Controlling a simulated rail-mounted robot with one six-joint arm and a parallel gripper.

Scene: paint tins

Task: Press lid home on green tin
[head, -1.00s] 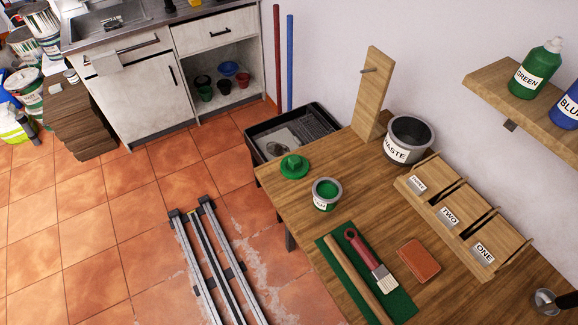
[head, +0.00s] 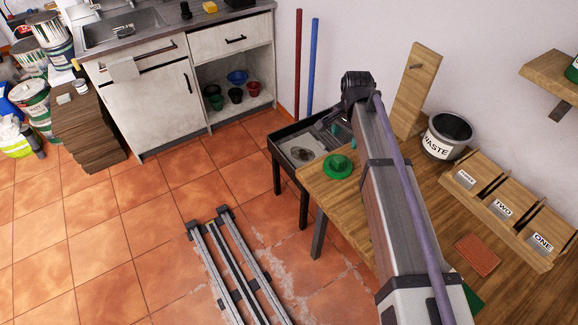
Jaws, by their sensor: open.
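The green tin is hidden behind my arm in this view. My arm reaches up across the table, its wrist standing beyond the lid. My gripper (head: 332,121) shows only in part, small and dark against the black tray, above and beyond the lid. It is open and not touching the lid, and I see nothing held in it.
A black tray stand (head: 290,149) adjoins the table's far left end. A waste bucket (head: 437,147), an upright wooden board (head: 416,92) and a labelled sorting rack (head: 502,212) stand to the right. A reddish-brown block (head: 477,254) lies nearer. A metal rail (head: 233,265) runs along the tiled floor.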

